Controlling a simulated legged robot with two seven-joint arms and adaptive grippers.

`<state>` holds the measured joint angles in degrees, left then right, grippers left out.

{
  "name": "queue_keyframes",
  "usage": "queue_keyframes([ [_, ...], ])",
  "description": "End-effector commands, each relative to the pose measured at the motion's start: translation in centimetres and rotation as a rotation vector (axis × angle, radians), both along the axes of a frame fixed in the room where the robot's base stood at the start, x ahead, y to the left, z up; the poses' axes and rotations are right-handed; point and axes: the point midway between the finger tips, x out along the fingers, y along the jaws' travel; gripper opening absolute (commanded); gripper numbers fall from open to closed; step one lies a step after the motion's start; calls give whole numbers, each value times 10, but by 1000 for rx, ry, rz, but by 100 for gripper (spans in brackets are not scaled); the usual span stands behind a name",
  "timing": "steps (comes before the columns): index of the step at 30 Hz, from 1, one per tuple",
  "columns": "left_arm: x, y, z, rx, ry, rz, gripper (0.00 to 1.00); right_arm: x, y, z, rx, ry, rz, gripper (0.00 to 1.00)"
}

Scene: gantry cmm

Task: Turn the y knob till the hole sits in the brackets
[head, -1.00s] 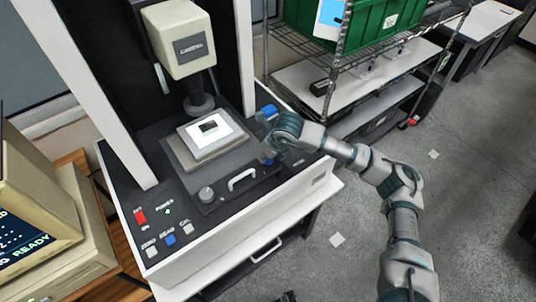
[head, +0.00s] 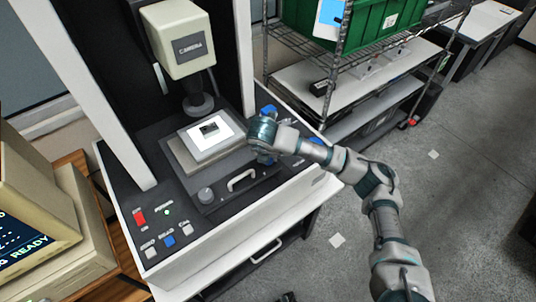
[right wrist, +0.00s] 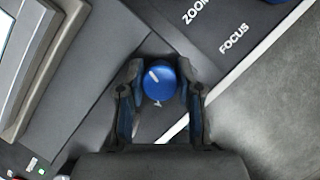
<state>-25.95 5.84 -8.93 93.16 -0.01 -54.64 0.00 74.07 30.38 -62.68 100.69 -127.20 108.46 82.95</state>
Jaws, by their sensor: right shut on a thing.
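The y knob (right wrist: 160,83) is blue with a white pointer mark, and a partly covered letter shows below it in the right wrist view. My right gripper (right wrist: 160,92) has one finger on each side of the knob and is shut on it. In the head view the right gripper (head: 263,152) is at the right side of the stage and mostly hides the knob. A small dark part (head: 209,129) lies on the white lit plate (head: 221,139) under the camera head (head: 180,42). The hole and brackets cannot be made out. My left gripper is not in view.
A monitor (head: 28,205) at the left edge reads READY, its picture mostly cut off. The panel has a red switch (head: 140,217), several buttons and a grey knob (head: 206,196). A handle (head: 242,180) sits near the gripper. A wire rack (head: 340,75) stands behind the arm.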

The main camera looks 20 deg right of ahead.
Motion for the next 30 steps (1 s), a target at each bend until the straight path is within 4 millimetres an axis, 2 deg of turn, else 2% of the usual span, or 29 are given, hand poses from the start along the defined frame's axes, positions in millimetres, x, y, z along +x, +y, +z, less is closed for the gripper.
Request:
queue_keyframes([
  [9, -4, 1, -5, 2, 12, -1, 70, 0, 0, 0, 0, 0, -93, 0],
  [23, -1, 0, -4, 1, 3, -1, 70, 0, 0, 0, 1, 0, -104, 0],
  [24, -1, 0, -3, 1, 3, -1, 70, 0, 0, 0, 1, 1, -104, 42],
  [26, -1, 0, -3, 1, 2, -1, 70, 0, 0, 0, 1, 1, -104, 57],
  [27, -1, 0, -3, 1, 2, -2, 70, 0, 0, 0, 1, 1, -104, 60],
  [30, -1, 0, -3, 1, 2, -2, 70, 0, 0, 0, 0, 0, -103, 60],
])
